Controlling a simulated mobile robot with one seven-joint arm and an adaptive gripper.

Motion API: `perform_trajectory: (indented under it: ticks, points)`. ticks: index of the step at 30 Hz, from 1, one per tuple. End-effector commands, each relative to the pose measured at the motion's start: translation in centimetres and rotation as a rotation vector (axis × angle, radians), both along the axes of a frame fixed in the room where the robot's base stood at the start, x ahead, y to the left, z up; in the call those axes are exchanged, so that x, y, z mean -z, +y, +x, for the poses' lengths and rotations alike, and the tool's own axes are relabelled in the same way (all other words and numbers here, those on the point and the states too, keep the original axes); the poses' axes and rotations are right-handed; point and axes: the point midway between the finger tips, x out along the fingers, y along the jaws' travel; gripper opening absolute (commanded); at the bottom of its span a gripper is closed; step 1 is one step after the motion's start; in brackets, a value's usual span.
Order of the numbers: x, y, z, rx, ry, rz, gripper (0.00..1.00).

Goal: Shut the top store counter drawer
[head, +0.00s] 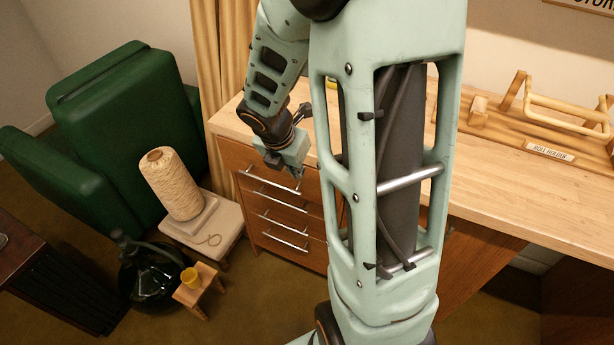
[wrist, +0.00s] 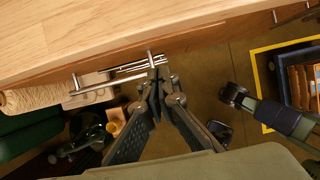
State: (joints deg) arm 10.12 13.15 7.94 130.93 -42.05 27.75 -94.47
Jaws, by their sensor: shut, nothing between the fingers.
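The store counter (head: 470,190) has a pale wooden top and a stack of brown drawers with silver bar handles on its left part. The top drawer (head: 240,160) is just under the counter top, with its handle (head: 270,190) across the front. In the wrist view the top handle (wrist: 90,92) lies along the counter's edge. My gripper (head: 297,184) is shut and empty, its tips at the right end of this handle. The fingertips (wrist: 157,70) show close to it in the wrist view; contact is unclear. I cannot tell whether the drawer stands slightly out. My arm hides the drawers' right side.
A stool (head: 215,230) with a cone of twine (head: 172,185) stands left of the drawers, before a green armchair (head: 120,120). A roll holder (head: 560,115) is on the counter.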

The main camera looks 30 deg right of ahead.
Motion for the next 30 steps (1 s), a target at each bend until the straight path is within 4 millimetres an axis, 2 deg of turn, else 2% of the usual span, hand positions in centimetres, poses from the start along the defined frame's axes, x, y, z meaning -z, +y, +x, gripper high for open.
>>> perform_trajectory:
  ticks: [6,13,19,30]
  points:
    - [4.2,-1.2,0.9,0.002,0.002,0.001,0.0]
    - [7.3,-2.2,1.7,0.002,0.002,0.0,0.0]
    - [8.3,-2.6,2.1,0.001,0.0,0.0,0.0]
    - [8.2,-2.7,2.1,0.002,0.0,0.0,0.0]
